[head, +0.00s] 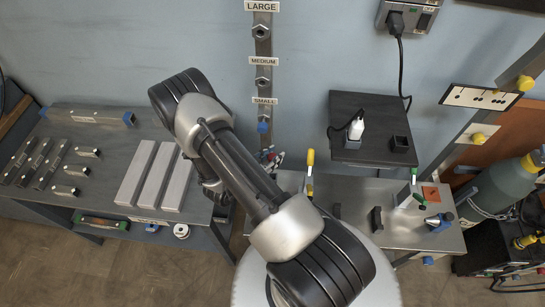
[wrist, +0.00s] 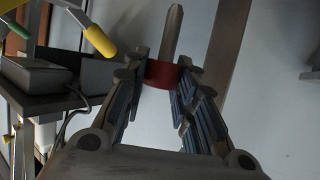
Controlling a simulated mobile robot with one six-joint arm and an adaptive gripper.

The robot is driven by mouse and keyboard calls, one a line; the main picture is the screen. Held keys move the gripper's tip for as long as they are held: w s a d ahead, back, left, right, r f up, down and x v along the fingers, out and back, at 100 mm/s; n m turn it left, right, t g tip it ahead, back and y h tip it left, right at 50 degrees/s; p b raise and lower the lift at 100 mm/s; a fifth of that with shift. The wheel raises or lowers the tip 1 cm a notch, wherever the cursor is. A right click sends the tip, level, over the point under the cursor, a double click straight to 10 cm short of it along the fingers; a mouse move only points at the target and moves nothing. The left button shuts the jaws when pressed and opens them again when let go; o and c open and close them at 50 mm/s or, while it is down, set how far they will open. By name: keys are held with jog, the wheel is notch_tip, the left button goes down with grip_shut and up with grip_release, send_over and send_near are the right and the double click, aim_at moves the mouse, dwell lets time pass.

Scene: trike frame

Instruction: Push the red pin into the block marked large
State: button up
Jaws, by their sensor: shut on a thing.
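The red pin (wrist: 162,74) is between the fingertips of my gripper (wrist: 163,70) in the wrist view. Its red collar is gripped and its grey, tapered shank points away from the gripper. The block marked LARGE (head: 261,32) is at the top of a vertical metal strip on the wall in the head view, with a dark round hole in its face. The pin is apart from this block. In the head view my arm hides most of the gripper, and I cannot make out the red pin there.
The MEDIUM block (head: 263,83) and SMALL block (head: 264,126) sit lower on the strip; the small one has a blue part in it. A dark shelf (head: 350,103) holds a white bottle. A metal bench with a yellow-handled clamp (head: 310,172) stands below.

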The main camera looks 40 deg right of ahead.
aim_at(272, 156)
jog(key=shift+r, duration=0.2)
jog(key=shift+r+p, duration=2.05)
jog(key=shift+r, duration=0.55)
